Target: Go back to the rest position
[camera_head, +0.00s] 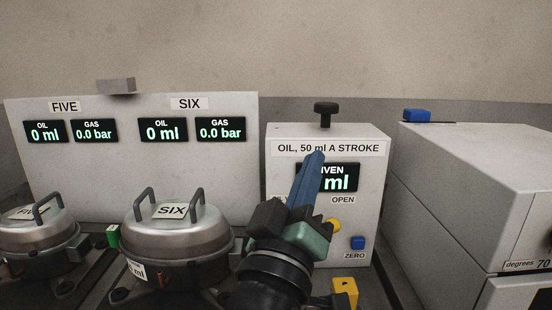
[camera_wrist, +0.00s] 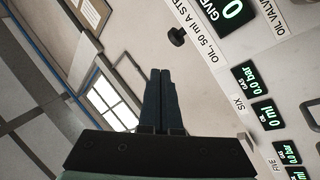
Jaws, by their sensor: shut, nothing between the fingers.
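My gripper (camera_head: 317,158) is raised in front of the white oil dispenser box (camera_head: 285,228) labelled "OIL, 50 ml A STROKE". Its blue fingers are shut together and hold nothing. They hide part of the box's "GIVEN" display (camera_head: 340,180), of which "ml" shows. In the wrist view the shut fingers (camera_wrist: 160,75) point up the picture, apart from the black knob (camera_wrist: 177,36) and the panel. In the head view the black knob (camera_head: 326,112) stands on top of the box. No marker of a rest position shows.
A large white cabinet (camera_head: 460,170) stands at the right. A yellow block (camera_head: 345,292) is low beside my arm.

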